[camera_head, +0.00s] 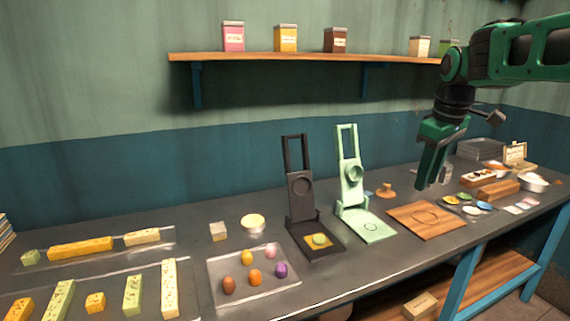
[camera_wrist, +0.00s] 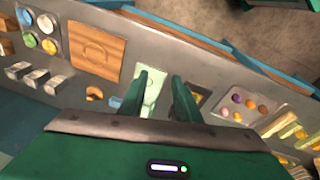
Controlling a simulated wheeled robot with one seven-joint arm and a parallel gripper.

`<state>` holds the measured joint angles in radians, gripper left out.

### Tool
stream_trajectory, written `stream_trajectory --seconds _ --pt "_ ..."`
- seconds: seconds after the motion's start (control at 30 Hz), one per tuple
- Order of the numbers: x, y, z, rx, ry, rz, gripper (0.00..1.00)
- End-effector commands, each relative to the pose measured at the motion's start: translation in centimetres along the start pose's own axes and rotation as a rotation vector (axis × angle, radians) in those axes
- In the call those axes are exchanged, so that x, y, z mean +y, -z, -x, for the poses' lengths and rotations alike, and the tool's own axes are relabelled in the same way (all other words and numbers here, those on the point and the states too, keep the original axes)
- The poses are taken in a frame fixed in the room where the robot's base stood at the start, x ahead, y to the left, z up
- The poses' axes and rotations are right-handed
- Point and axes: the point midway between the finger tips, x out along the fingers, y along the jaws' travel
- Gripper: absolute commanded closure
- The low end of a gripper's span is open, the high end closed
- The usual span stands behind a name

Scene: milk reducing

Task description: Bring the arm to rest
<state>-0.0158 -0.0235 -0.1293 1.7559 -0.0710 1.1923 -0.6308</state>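My green arm comes in from the upper right of the head view. My gripper (camera_head: 431,180) points down and hangs above the back of the counter, above and behind the wooden board (camera_head: 426,220). In the wrist view my gripper (camera_wrist: 160,79) shows two dark green fingers apart, with nothing held between them. The light green press stand (camera_head: 350,182) shows below and beyond the fingers in the wrist view (camera_wrist: 152,92). The black press stand (camera_head: 301,190) stands to its left in the head view, with a yellow and green piece on its base.
A tray (camera_head: 214,289) holds several coloured egg-shaped pieces. Yellow and green bars lie at the left. Bowls (camera_head: 532,182), small dishes and a grey crate (camera_head: 480,149) stand at the right. A wall shelf (camera_head: 300,57) carries several tins. Air around my gripper looks free.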

Motion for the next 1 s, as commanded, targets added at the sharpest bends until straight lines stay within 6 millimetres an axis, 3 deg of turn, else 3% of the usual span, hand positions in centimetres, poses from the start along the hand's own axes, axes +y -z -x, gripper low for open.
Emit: stream_trajectory --seconds 0.03,0.1,0.3,0.5,0.6,0.7,1.0 --pt "-0.4 -3.4 -0.4 -0.015 0.004 -0.099 0.70" --pt "-1.2 -7.8 -1.4 -0.041 0.010 -0.246 0.70" --pt "-5.1 -19.9 -4.7 -0.112 0.016 -0.644 0.70" --pt "-10.4 -29.1 -8.1 -0.180 0.014 -0.965 0.70" --pt "-12.4 -31.9 -9.3 -0.203 0.012 -1.065 0.70" --pt "-13.6 -33.3 -10.0 -0.216 0.010 -1.120 0.70" --pt "-14.0 -33.9 -10.2 -0.222 0.009 -1.141 0.70"
